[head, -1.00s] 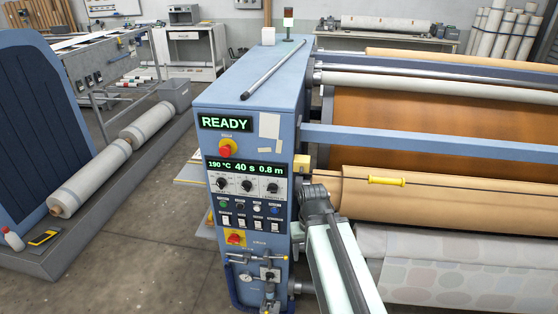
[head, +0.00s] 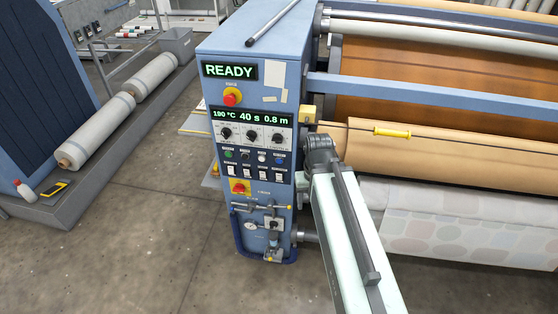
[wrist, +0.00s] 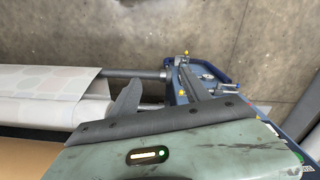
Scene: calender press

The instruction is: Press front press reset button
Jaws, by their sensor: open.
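The blue press cabinet (head: 208,110) shows its front control panel in the head view, with a READY display (head: 229,71). A row of small round buttons runs across the panel: green (head: 229,155), black (head: 245,154), white (head: 262,157) and blue (head: 279,160). Their labels are too small to read, so I cannot tell which is reset. My arm stands just right of the panel; the fingers are not visible in the head view. In the wrist view my gripper (wrist: 160,73) is open and empty, with its two dark fingers apart and the cabinet's lower fittings beyond.
A red mushroom button (head: 232,97) and a red switch on yellow (head: 240,187) sit on the same panel. Valves and a gauge (head: 249,224) are below. Rollers with tan cloth (head: 450,150) fill the right. The concrete floor (head: 150,240) left of the cabinet is clear.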

